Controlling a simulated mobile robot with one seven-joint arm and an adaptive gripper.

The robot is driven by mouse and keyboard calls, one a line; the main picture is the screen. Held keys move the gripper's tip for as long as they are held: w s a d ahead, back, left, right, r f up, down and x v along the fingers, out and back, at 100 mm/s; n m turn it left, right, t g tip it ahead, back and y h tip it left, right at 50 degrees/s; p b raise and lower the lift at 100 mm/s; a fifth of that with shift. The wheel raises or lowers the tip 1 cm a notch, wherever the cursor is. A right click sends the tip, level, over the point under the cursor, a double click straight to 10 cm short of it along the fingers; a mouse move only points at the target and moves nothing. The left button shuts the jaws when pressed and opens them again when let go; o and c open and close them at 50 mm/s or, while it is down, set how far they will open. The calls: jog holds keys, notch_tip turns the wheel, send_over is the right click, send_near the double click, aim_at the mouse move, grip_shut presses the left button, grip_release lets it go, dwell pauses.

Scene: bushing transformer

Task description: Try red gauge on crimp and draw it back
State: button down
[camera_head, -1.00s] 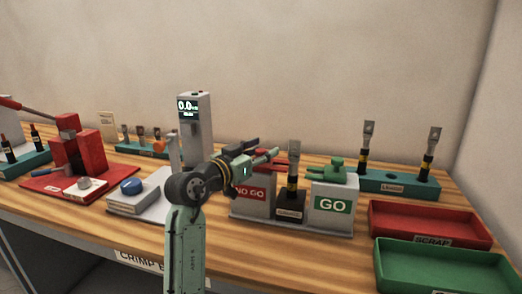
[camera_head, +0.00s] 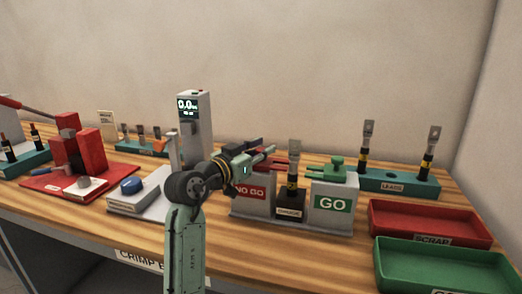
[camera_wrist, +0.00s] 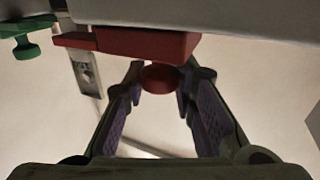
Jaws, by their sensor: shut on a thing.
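The red gauge (camera_wrist: 150,42) sits at its grey NO GO stand (camera_head: 250,207), mostly hidden by my gripper in the head view. My gripper (camera_head: 270,153) is shut on its round red knob (camera_wrist: 160,78); the knob shows between the two fingers in the wrist view. The crimp lead (camera_head: 292,178) stands upright in the black block (camera_head: 290,205) between the NO GO and GO stands. Its flat metal lug with a hole also shows in the wrist view (camera_wrist: 85,72), close to the gauge's thin red tip. I cannot tell whether they touch.
The green gauge (camera_head: 337,168) rests on the GO stand (camera_head: 331,204), close right of the lead. A teal rack (camera_head: 397,183) with two leads stands behind right. Red (camera_head: 430,234) and green (camera_head: 385,262) trays lie front right. A tall grey display unit (camera_head: 195,125) stands behind my arm.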

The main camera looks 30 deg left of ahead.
jog(key=shift+s+a+f+b, duration=0.15)
jog(key=shift+a+b, duration=0.2)
jog(key=shift+a, duration=0.2)
jog(key=shift+s+a+r+b, duration=0.1)
jog(key=shift+s+a+b, duration=0.05)
jog(key=shift+a+b, duration=0.3)
jog(key=shift+s+a, duration=0.1)
jog(key=shift+a, duration=0.1)
jog(key=c, duration=1.3)
grip_release()
jog(key=shift+a, duration=0.1)
jog(key=shift+c, duration=0.2)
jog(key=s+a, duration=0.1)
jog(key=s, duration=1.1)
jog(key=shift+a, duration=0.1)
